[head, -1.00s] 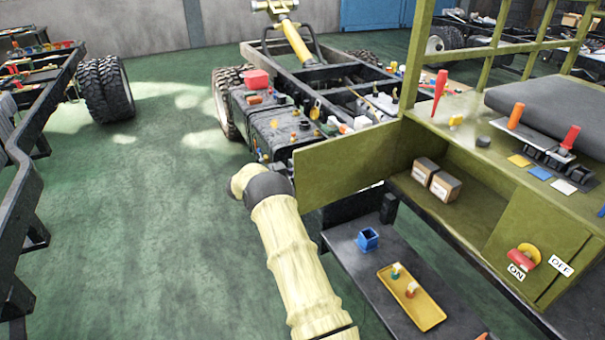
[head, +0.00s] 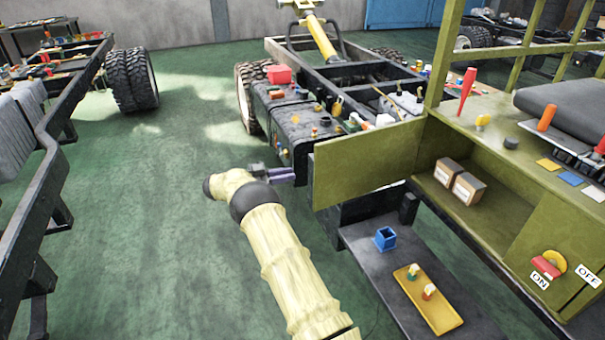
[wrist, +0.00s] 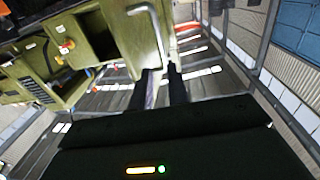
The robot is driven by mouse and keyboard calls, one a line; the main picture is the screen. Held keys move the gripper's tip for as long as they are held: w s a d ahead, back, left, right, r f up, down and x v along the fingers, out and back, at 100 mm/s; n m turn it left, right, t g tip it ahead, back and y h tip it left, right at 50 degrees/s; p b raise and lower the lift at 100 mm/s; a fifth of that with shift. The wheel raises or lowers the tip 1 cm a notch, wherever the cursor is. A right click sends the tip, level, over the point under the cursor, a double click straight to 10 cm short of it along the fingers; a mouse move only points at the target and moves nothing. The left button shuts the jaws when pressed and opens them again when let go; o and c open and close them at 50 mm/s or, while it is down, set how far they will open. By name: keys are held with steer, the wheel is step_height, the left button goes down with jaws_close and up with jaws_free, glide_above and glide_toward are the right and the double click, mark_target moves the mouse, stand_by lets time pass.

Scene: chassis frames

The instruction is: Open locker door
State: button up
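The locker door (head: 365,165) is a flat olive-green panel standing swung out from the green cabinet, its compartment open to view. My gripper (head: 285,175) is just left of the door's free edge in the head view; its fingers are small and partly blurred there. In the wrist view, the door (wrist: 135,45) is ahead and carries a bent silver bar handle (wrist: 155,22). My two dark gripper fingers (wrist: 163,84) are apart, with floor showing between them, close below the door's near edge. I cannot tell whether a finger touches the door.
Two cardboard boxes (head: 458,182) sit in the open compartment. A low dark shelf with a blue cup (head: 385,238) and a yellow tray (head: 428,300) lies below the door. A chassis frame (head: 300,115) with loose parts stands behind. Green floor (head: 130,220) is free to the left.

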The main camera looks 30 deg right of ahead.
steer(key=a, duration=0.3)
steer(key=w+a, duration=0.1)
steer(key=a, duration=0.1)
steer(key=shift+a, duration=0.1)
